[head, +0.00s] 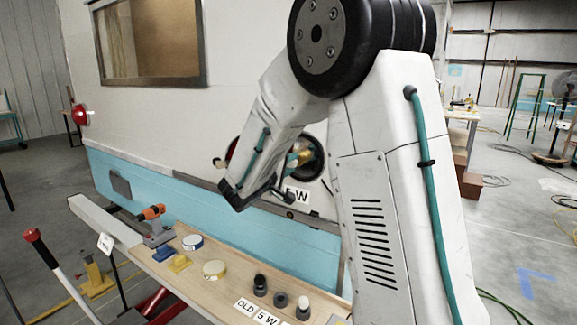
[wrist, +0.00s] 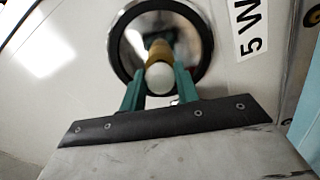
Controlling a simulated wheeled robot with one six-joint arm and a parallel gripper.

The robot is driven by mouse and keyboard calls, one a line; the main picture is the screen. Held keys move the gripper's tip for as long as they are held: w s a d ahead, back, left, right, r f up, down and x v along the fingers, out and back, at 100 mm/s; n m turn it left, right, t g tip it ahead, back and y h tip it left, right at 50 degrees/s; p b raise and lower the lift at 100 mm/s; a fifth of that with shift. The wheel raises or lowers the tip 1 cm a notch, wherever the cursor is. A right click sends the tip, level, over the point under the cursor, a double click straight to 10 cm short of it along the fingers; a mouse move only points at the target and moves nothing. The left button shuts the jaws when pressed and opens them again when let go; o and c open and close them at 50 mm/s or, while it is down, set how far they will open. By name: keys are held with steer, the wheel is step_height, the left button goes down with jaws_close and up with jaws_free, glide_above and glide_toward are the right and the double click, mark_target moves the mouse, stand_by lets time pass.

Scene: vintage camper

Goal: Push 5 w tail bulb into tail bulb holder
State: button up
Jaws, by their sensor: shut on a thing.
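The tail bulb holder (wrist: 198,42) is a round chrome dish with a black rim on the camper's wall; in the head view the holder (head: 318,164) is partly behind my arm. My gripper (wrist: 160,88) has teal fingers on both sides of the 5 w tail bulb (wrist: 160,76) and is shut on it. The bulb's pale round glass end faces the wrist camera. Its brass base points into the middle of the dish. I cannot tell how deep the base sits, as the bulb hides the socket. In the head view my gripper (head: 297,160) is at the dish.
A "5 W" label (wrist: 252,28) is beside the holder. A wooden bench (head: 222,292) below carries an orange-and-grey tool (head: 152,222), tape rolls, dark cups (head: 260,286) and an "OLD" label (head: 245,306). A red lamp (head: 80,114) sticks out from the camper's left corner.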

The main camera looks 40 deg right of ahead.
steer(key=shift+d, duration=0.15)
steer(key=o, duration=1)
steer(key=shift+o, duration=0.2)
steer(key=v, duration=0.7)
steer(key=shift+a, duration=0.4)
steer(key=shift+s, duration=0.1)
